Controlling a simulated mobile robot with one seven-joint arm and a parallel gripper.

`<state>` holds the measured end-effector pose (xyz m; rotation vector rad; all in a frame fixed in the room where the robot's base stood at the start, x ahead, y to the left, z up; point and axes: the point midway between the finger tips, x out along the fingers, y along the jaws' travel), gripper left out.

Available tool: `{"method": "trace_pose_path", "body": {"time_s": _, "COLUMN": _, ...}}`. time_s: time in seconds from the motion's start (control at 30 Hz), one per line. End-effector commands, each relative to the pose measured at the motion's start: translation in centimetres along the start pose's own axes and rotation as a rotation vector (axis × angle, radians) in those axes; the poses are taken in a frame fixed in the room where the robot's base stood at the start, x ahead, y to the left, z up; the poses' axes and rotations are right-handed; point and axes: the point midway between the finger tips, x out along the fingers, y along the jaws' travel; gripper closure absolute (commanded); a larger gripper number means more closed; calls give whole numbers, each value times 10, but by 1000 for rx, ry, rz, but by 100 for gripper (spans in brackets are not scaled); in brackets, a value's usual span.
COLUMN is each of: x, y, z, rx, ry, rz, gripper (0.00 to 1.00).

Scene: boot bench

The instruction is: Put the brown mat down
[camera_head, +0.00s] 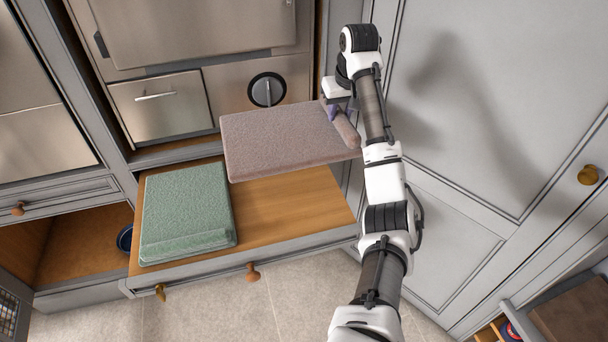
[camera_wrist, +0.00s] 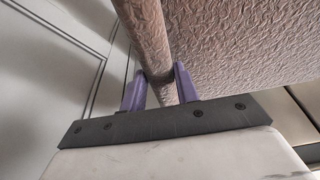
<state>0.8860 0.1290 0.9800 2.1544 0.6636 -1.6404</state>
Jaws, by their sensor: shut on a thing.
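The brown mat (camera_head: 275,140) is a flat, textured, pinkish-brown slab held roughly level above the right part of an open wooden drawer (camera_head: 290,205). My gripper (camera_head: 334,108) is shut on the mat's rolled right edge near its back corner. In the wrist view the two purple fingers of my gripper (camera_wrist: 161,88) close on either side of the edge roll of the brown mat (camera_wrist: 240,40). The mat hides part of the drawer's back and right floor. A gap between mat and drawer floor appears, but its height is hard to tell.
A green mat (camera_head: 185,205) lies in the left of the drawer, beside bare wood floor. The drawer front has an orange-brown knob (camera_head: 252,272). Grey cabinet doors (camera_head: 480,120) stand close on the right. A dark blue round thing (camera_head: 125,238) sits in the lower left compartment.

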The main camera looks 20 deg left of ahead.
Motion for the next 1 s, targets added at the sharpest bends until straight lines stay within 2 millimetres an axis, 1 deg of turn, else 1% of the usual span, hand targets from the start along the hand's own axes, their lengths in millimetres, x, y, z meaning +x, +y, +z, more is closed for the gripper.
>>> {"method": "trace_pose_path", "body": {"time_s": 0.03, "x": 14, "y": -2, "z": 4, "rx": 1, "ry": -2, "rz": -6, "gripper": 99}}
{"method": "trace_pose_path", "body": {"time_s": 0.13, "x": 43, "y": -3, "z": 12, "rx": 1, "ry": -3, "rz": -7, "gripper": 99}}
{"method": "trace_pose_path", "body": {"time_s": 0.3, "x": 81, "y": 0, "z": 24, "rx": 3, "ry": -5, "rz": -4, "gripper": 99}}
{"method": "trace_pose_path", "body": {"time_s": 0.5, "x": 122, "y": 1, "z": 35, "rx": 2, "ry": -4, "rz": -2, "gripper": 99}}
{"method": "trace_pose_path", "body": {"time_s": 0.6, "x": 135, "y": 1, "z": 38, "rx": 1, "ry": -2, "rz": -2, "gripper": 99}}
{"method": "trace_pose_path", "body": {"time_s": 0.83, "x": 152, "y": 0, "z": 43, "rx": 2, "ry": -3, "rz": -1, "gripper": 99}}
{"method": "trace_pose_path", "body": {"time_s": 1.0, "x": 176, "y": 1, "z": 50, "rx": 3, "ry": -3, "rz": -1, "gripper": 99}}
